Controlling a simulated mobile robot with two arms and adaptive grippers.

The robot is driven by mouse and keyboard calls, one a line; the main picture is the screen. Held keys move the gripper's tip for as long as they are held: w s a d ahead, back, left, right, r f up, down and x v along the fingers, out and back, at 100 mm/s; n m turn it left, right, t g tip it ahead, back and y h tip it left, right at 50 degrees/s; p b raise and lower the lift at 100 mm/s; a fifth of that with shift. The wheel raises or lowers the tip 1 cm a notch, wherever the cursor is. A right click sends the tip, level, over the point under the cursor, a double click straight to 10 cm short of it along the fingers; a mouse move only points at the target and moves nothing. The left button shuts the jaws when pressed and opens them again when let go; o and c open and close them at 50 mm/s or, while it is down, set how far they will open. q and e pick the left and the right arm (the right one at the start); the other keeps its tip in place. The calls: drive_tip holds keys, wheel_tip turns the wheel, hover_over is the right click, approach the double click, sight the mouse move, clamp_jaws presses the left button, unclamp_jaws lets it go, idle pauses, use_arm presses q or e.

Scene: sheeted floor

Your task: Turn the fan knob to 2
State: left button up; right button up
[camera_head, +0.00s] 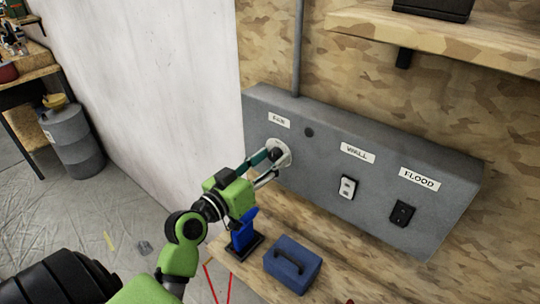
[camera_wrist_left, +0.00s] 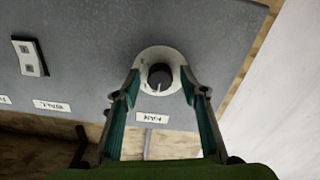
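The fan knob (camera_head: 275,153) is a dark round knob on a pale round plate, below the FAN label (camera_head: 279,120) on the grey panel (camera_head: 318,135). My left gripper (camera_head: 267,167) reaches it from the front. In the left wrist view the fan knob (camera_wrist_left: 160,74) sits between the tips of my left gripper (camera_wrist_left: 160,82), which is open with a finger on each side. Gaps show between fingers and knob. A light pointer line on the knob points towards the label (camera_wrist_left: 152,118), seen upside down. No numbers on the plate are readable. My right gripper is not in view.
A light switch labelled WALL (camera_head: 347,187) and a dark switch labelled FLOOD (camera_head: 402,213) are right of the knob. A blue toolbox (camera_head: 292,263) and a blue-and-black object (camera_head: 243,238) stand on the wooden bench below. A shelf (camera_head: 440,30) juts out above.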

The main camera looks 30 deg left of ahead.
use_arm(q)
drive_tip(key=shift+w, duration=0.1)
drive_tip(key=c, duration=1.1)
drive_tip(key=shift+c, duration=0.2)
drive_tip(key=m+b, duration=0.2)
drive_tip(key=m, duration=0.1)
drive_tip(key=shift+f, duration=0.1)
drive_tip(key=m, duration=0.2)
drive_tip(key=shift+m+b, duration=0.3)
drive_tip(key=m, duration=0.4)
drive_tip(key=shift+m, duration=0.3)
drive_tip(key=m+p, duration=0.1)
drive_tip(key=m, duration=0.4)
drive_tip(key=shift+a, duration=0.1)
drive_tip(key=shift+m, duration=0.4)
